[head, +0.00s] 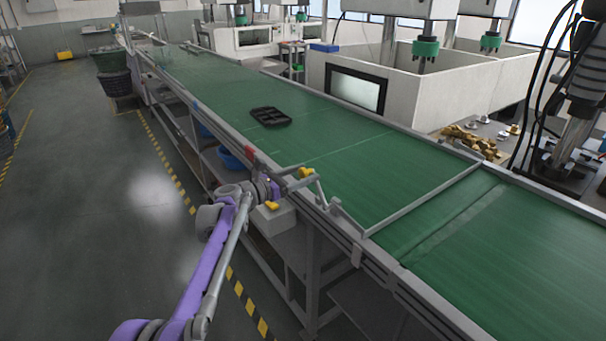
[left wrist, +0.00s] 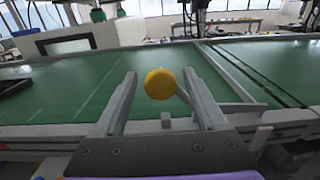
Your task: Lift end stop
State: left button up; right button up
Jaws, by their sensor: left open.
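The end stop is a grey bar (head: 425,200) lying across the green conveyor belt; it also shows in the left wrist view (left wrist: 235,75). A bent grey lever at its near end reaches over the conveyor's near edge to a yellow knob (head: 306,172). My left gripper (head: 302,179) is open at this edge, beside the knob. In the left wrist view the round yellow knob (left wrist: 160,84) appears between the two spread fingers, with a visible gap to the left finger. Whether the right finger touches it, I cannot tell. My right gripper is not in view.
A black compartment tray (head: 270,116) lies on the belt farther back. A grey box with a yellow top part (head: 271,206) sits below the conveyor's near edge, close to my left arm. Brass parts (head: 470,141) lie beyond the belt. Open floor is at left.

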pick_arm(q)
grip_shut()
dwell(1.4)
